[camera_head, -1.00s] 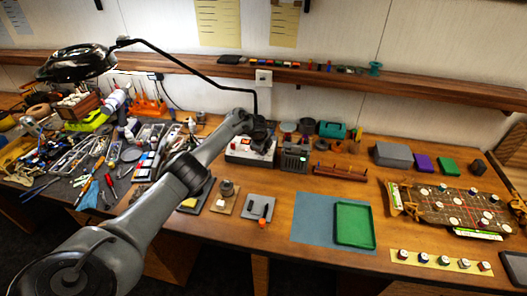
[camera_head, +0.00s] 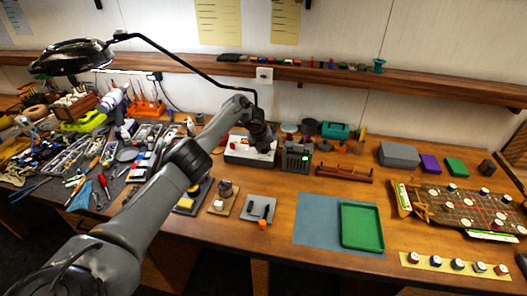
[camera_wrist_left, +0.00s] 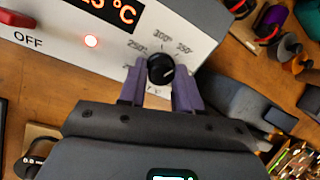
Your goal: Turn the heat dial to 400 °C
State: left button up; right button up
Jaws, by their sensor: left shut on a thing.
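The heat dial (camera_wrist_left: 160,68) is a small round black knob with a light pointer mark, on the pale front panel of the heater box (camera_wrist_left: 205,20). Scale marks of 250°, 300° and 350° show around it; other marks are hidden by my fingers. My left gripper (camera_wrist_left: 160,82) is shut on the dial, with one purple finger on each side. An orange display (camera_wrist_left: 112,12) shows only partly, ending in °C. In the head view the box (camera_head: 238,152) stands at the back of the bench, with my left gripper (camera_head: 262,143) over its right part.
A red switch (camera_wrist_left: 16,18) marked OFF and a lit red light (camera_wrist_left: 91,41) are on the panel. A dark grey device (camera_head: 297,157) stands close right of the box. A lamp arm (camera_head: 190,69) reaches overhead. A green tray (camera_head: 361,246) lies farther right.

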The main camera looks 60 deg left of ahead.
pick_arm(q)
jog(key=m+b, duration=0.2)
jog(key=m, duration=0.3)
jog(key=shift+f+m+b, duration=0.15)
jog(key=shift+m+b, duration=0.15)
jog(key=shift+b, duration=0.05)
jog(key=shift+a+m+g+h+b, duration=0.1)
jog(key=shift+m+g+h+b, duration=0.25)
jog(key=shift+m, duration=1.75)
jog(key=o, duration=0.8)
jog(key=shift+c, duration=0.2)
jog(key=shift+r, duration=0.25)
